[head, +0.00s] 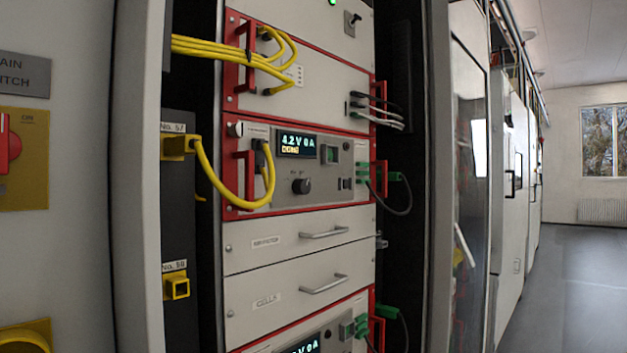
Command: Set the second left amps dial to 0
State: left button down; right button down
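A rack unit with a red frame (225,170) stands in the middle of the head view. Its display (297,143) reads about "4.2 V 0 A", with small yellow text below that I cannot read. A black round dial (301,186) sits under the display; its label is too small to read. A second similar unit shows at the bottom edge, its display (303,345) partly cut off and ending in "0 A". No dial of that lower unit is visible. I cannot tell which dial is the second left amps dial. Neither gripper is in view.
A thick yellow cable (222,196) loops in front of the unit's left side. Green plugs (381,172) with a black cable stick out at right. Two drawers with handles (323,233) lie below. Cabinet frame posts flank the rack. Floor (580,280) is clear at far right.

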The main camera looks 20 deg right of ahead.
aim_at(300, 185)
jog(key=u, duration=0.1)
jog(key=k, duration=1.05)
jog(key=z, duration=1.05)
jog(key=i, duration=0.8)
jog(key=u, duration=0.8)
jog(key=i, duration=0.5)
jog(key=u, duration=0.55)
